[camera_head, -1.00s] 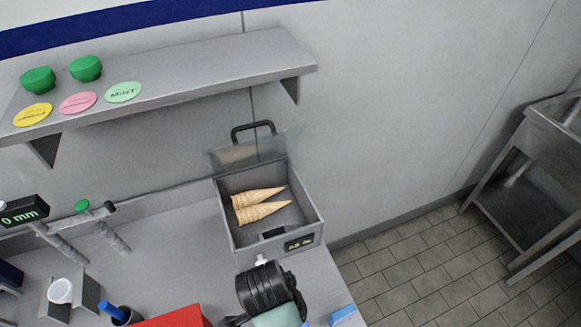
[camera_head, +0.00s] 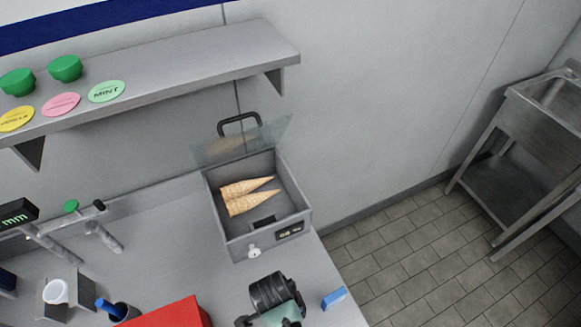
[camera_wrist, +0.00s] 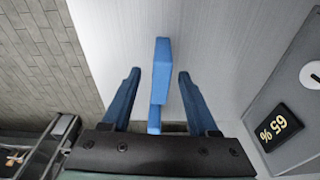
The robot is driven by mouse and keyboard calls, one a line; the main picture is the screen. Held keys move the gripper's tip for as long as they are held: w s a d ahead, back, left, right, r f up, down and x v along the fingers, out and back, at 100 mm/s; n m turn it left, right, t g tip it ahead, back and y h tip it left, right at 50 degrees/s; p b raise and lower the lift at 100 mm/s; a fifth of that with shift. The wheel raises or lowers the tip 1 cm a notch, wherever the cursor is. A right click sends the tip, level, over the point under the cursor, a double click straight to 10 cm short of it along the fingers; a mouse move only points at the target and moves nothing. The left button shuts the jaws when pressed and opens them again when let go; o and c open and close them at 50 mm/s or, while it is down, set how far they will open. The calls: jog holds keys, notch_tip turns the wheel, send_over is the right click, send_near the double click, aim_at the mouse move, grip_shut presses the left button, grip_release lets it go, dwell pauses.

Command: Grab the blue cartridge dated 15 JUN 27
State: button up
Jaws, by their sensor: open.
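A small blue cartridge (camera_head: 334,298) lies at the right edge of the grey counter in the head view, to the right of my wrist. In the wrist view a blue block (camera_wrist: 162,70), seemingly this cartridge, stands out ahead between the two blue fingers. A narrower blue part (camera_wrist: 154,119) shows below it. My gripper (camera_wrist: 158,75) is open, with a visible gap on each side of the block. No date can be read on the cartridge. In the head view the fingertips are hidden.
A grey box (camera_head: 308,215) with a clear raised lid and two cones stands behind my wrist. Its humidity display (camera_wrist: 279,127) shows at the right of the wrist view. A red object (camera_head: 175,312) is left of my wrist. Tiled floor lies beyond the counter edge.

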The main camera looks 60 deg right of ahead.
grip_shut()
dwell(0.4)
